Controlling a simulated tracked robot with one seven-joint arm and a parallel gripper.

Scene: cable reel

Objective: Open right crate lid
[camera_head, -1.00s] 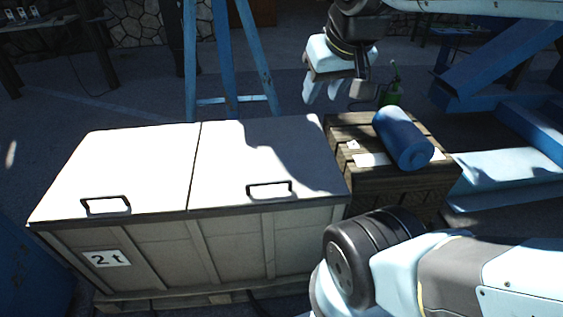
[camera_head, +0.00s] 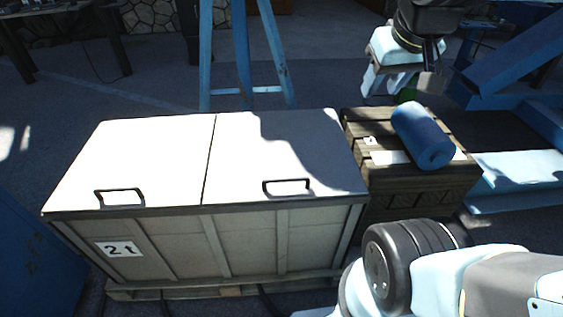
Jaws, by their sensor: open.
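A large pale crate (camera_head: 255,245) marked "2t" stands on a pallet at the left and centre. Its left lid (camera_head: 135,155) and right lid (camera_head: 275,150) lie flat and closed, split by a dark seam. The right lid has a dark bar handle (camera_head: 287,186) near its front edge. The left lid has a like handle (camera_head: 119,197). My gripper (camera_head: 386,88) hangs fingers down at the upper right, open and empty. In the picture it is above and behind the wooden crate, well apart from the right lid's handle.
A slatted wooden crate (camera_head: 430,186) stands right of the pale crate, with a blue roll (camera_head: 422,137) and white papers on top. A blue stand (camera_head: 242,60) is behind. Blue steel beams (camera_head: 520,175) are at the right. My arm covers the lower right.

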